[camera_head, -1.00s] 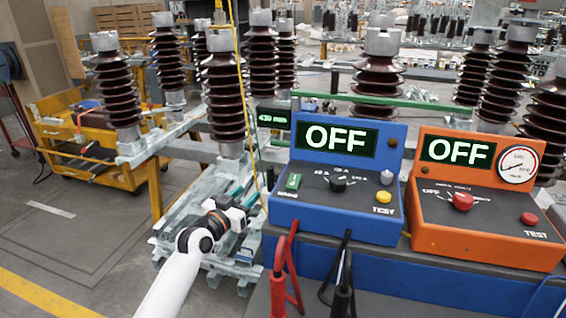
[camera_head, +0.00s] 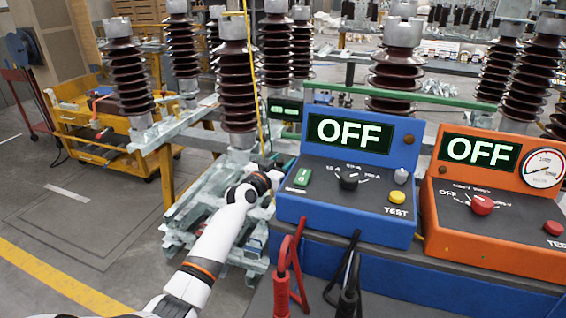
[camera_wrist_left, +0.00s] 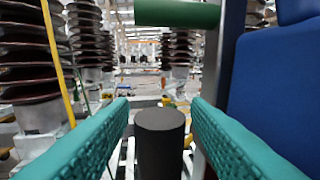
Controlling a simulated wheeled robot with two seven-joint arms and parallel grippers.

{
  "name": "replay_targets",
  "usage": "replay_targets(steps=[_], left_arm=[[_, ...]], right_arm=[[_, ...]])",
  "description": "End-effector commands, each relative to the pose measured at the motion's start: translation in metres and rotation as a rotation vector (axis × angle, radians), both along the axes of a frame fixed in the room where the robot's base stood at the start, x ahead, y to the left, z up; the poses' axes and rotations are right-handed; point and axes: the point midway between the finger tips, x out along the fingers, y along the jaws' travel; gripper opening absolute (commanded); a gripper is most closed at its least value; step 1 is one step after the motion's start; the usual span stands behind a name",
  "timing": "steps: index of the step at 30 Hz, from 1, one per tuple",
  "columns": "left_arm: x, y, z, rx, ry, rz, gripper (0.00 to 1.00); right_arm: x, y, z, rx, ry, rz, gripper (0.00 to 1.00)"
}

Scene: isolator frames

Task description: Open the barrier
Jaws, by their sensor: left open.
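The barrier looks to be the green horizontal bar (camera_head: 405,94) behind the blue and orange boxes. In the left wrist view a thick green bar end (camera_wrist_left: 177,13) crosses the top, beside a grey upright post. My left gripper (camera_head: 272,171) is left of the blue box, below the green bar's left end. In the wrist view its teal fingers (camera_wrist_left: 160,103) are spread apart. A dark grey cylinder (camera_wrist_left: 160,135) shows between them; contact cannot be told. In the head view the fingertips are mostly hidden. My right gripper is out of view.
A blue test box (camera_head: 345,210) and an orange test box (camera_head: 490,235) reading OFF stand close to the right. A yellow pole (camera_head: 258,85) and brown insulators (camera_head: 237,85) stand behind the gripper. A yellow cart (camera_head: 90,140) is at left; the floor before it is clear.

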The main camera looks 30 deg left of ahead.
Motion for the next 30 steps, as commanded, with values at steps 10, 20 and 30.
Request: replay_targets(steps=[10,20,30], left_arm=[[0.0093,0.0006,0.0001,0.001,0.000,0.001,0.43],[0.0090,0.0006,0.0002,0.001,0.000,0.001,0.06],[0.0085,0.0023,-0.0006,0.003,0.000,0.001,0.00]], right_arm=[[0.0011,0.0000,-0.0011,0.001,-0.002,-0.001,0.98],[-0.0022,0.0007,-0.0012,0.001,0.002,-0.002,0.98],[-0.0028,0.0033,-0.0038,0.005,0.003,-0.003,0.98]])
